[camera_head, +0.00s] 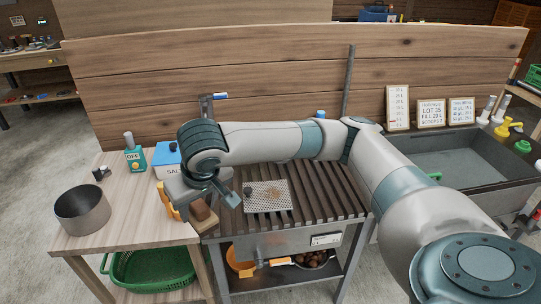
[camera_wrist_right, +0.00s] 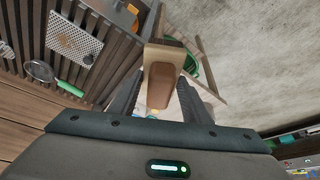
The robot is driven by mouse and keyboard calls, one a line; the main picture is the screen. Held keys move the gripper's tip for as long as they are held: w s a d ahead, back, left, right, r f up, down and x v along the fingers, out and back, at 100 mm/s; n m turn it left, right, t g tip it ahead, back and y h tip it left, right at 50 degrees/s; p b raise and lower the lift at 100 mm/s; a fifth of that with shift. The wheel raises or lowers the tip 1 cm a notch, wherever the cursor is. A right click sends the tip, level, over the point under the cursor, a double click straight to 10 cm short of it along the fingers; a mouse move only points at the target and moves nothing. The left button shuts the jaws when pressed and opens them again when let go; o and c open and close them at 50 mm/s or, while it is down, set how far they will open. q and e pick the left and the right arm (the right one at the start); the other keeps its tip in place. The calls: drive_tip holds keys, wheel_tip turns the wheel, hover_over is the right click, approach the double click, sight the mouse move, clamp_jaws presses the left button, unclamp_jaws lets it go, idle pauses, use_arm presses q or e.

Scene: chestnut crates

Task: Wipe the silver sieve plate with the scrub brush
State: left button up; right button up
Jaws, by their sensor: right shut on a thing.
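The silver sieve plate (camera_head: 266,197) lies on the dark slatted rack, with brownish marks on its perforated face. It also shows at the upper left of the right wrist view (camera_wrist_right: 76,40). My right gripper (camera_head: 207,196) is shut on the scrub brush (camera_wrist_right: 161,86), a brown wooden block with a paler end. In the head view the brush (camera_head: 205,216) is partly hidden by the gripper. The gripper holds it left of the sieve plate, near the seam between wooden table and rack, apart from the plate. My left gripper is not in view.
A metal pot (camera_head: 83,210), a teal bottle (camera_head: 135,159) and a blue-topped box (camera_head: 170,153) stand on the wooden table. The slatted rack (camera_head: 322,203) is clear right of the plate. A green basket (camera_head: 150,270) sits below; a sink (camera_head: 460,163) is at right.

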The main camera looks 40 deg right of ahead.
drive_tip(key=shift+s+d, duration=0.15)
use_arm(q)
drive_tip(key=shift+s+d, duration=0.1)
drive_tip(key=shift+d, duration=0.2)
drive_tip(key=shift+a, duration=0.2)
